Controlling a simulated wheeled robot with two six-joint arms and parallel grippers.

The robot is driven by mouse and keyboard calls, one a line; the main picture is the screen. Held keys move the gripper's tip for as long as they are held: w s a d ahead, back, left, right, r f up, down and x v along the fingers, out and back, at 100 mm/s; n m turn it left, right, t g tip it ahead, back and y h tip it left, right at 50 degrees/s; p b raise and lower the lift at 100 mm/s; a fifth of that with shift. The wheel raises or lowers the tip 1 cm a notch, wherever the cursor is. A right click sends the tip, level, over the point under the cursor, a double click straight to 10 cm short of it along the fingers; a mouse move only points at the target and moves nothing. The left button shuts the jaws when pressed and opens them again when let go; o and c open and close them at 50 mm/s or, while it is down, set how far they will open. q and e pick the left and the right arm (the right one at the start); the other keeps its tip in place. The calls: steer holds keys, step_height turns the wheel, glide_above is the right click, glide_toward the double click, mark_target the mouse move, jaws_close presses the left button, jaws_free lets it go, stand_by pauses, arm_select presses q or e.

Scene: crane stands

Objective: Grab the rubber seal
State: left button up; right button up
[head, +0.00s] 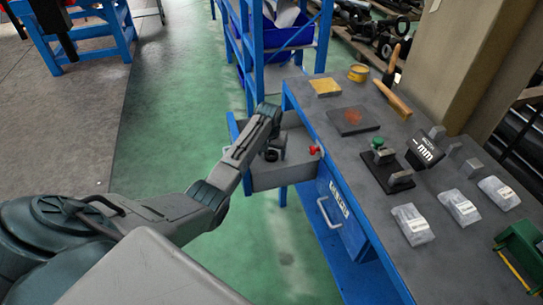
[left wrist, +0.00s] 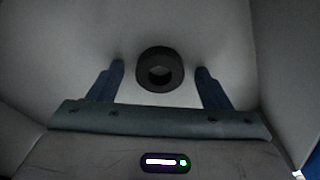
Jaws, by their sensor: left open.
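The rubber seal is a thick black ring (left wrist: 160,69) lying on the grey drawer floor in the left wrist view. In the head view it shows as a small dark ring (head: 271,155) inside the open drawer (head: 285,177). My left gripper (head: 273,150) reaches down into this drawer. In the left wrist view its two blue fingers (left wrist: 160,78) are open, one to each side of the ring, with gaps between. Whether the fingertips are level with the seal cannot be told. My right gripper is not in view.
The drawer walls stand close around my left gripper. The blue workbench (head: 345,180) carries a dark plate (head: 353,121), a hammer (head: 393,98), a measuring stand (head: 385,165) and several clear bags. A red knob (head: 314,150) sits by the drawer. A blue shelf (head: 255,50) stands behind.

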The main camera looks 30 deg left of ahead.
arm_select(q)
steer(key=shift+r, duration=0.1)
steer(key=c, duration=1.1)
steer(key=shift+o, duration=0.2)
steer(key=shift+r, duration=0.1)
